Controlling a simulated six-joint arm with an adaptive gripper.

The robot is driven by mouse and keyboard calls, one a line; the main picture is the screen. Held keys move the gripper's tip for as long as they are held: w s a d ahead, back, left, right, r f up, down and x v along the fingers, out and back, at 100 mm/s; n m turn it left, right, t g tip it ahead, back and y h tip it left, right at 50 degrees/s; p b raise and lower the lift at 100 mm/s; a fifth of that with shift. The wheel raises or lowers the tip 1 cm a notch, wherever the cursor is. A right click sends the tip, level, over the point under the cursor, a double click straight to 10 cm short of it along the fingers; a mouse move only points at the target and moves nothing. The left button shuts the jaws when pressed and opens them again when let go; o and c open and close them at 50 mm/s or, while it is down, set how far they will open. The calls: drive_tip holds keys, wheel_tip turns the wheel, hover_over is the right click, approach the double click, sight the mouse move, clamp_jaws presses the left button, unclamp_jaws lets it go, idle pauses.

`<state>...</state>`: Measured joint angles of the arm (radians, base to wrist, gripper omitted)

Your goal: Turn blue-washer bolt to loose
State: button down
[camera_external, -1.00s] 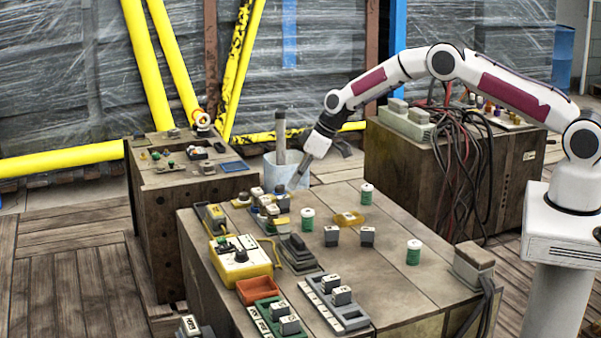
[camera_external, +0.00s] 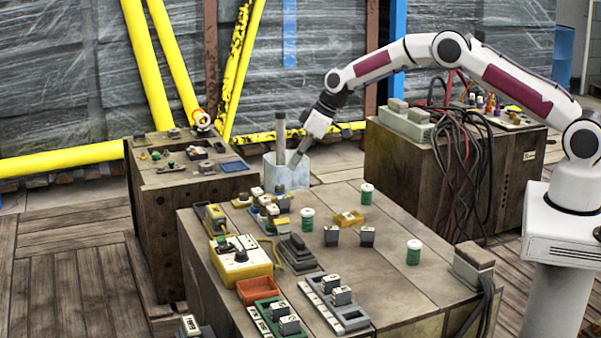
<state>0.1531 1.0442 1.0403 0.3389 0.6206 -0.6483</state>
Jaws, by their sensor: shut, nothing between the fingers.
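A cluster of small blocks and knobs with grey, yellow and blue parts (camera_external: 268,207) sits at the far left of the near table (camera_external: 400,290). A small dark blue spot shows among them, but I cannot tell whether it is the blue-washer bolt. No bolt or washer can be made out clearly at this size. My gripper (camera_external: 292,166) is shut and empty, tilted down to the left. It is above and beyond the cluster, and in the picture it overlaps the pale blue translucent container (camera_external: 285,178) behind the table.
A yellow control box (camera_external: 240,262), an orange tray (camera_external: 258,291) and several green cylinders (camera_external: 307,220) stand on the near table. The small left table (camera_external: 170,185) holds more parts. Dark cables (camera_external: 460,130) hang at the right crate. The near table's right middle is mostly clear.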

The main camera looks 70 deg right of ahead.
idle(0.3)
drive_tip(key=n, duration=0.1)
approach(279, 190)
drive_tip(key=w+a, duration=0.1)
drive_tip(key=a, duration=0.1)
drive_tip(key=shift+w+d+r+m+h, duration=0.1)
drive_tip(key=shift+m+h, duration=0.45)
drive_tip(key=shift+m, duration=0.6)
drive_tip(key=shift+s+d+m+h, duration=0.1)
drive_tip(key=shift+m+h, duration=0.4)
drive_tip(key=shift+m, duration=0.6)
drive_tip(key=shift+w+d+r+m+h, duration=0.15)
drive_tip(key=shift+m+h, duration=0.4)
drive_tip(key=shift+m, duration=0.6)
drive_tip(key=shift+f, duration=0.2)
drive_tip(key=shift+f, duration=3.35)
